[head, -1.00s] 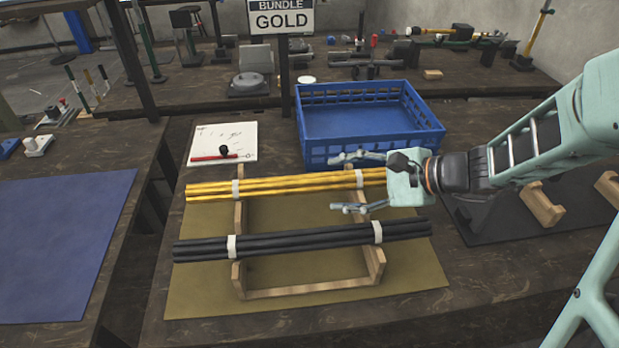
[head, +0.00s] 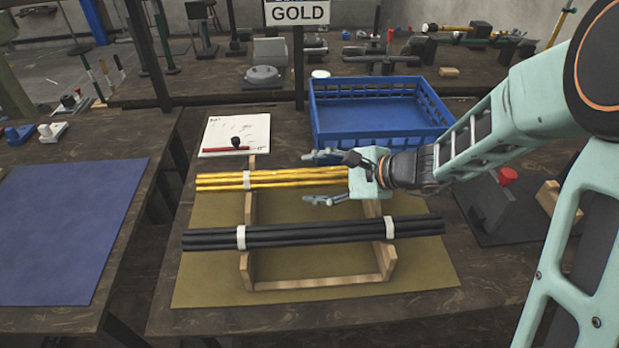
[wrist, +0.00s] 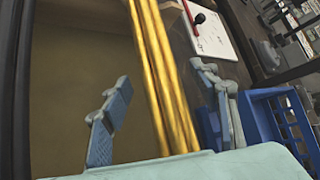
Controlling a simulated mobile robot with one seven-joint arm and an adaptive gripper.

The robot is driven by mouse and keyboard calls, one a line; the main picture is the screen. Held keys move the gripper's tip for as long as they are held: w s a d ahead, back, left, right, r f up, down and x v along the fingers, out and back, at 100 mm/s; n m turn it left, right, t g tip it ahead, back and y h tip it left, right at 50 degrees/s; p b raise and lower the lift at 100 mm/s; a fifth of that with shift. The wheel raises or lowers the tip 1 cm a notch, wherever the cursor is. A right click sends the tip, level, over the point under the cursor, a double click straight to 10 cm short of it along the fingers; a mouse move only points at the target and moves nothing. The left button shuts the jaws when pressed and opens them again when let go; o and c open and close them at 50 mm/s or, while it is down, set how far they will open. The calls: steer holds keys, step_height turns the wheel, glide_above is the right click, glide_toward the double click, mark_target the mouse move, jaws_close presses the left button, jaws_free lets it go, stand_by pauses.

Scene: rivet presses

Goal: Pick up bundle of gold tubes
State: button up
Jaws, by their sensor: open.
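The bundle of gold tubes (head: 215,181) lies across the back of a wooden cradle (head: 318,284), held by a white band. Its right part is hidden behind my gripper. My gripper (head: 322,178) is open over the right half of the bundle, with one finger on the far side and one on the near side in the head view. In the wrist view the gold tubes (wrist: 160,70) run between the two open fingers (wrist: 165,125). I cannot tell how far above the tubes the fingers are. A bundle of black tubes (head: 310,233) with two white bands lies on the cradle's front part.
A blue crate (head: 375,137) stands just behind the gold tubes. A paper with a red pen (head: 235,136) lies back left. A sign reading GOLD (head: 297,13) stands on a post. A blue mat (head: 60,225) covers the left table. A red-topped object (head: 508,177) is at right.

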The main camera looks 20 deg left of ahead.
jaws_close()
steer(key=shift+w+r, duration=0.1)
steer(key=shift+r, duration=0.05)
stand_by(0.4)
steer(key=shift+r, duration=0.1)
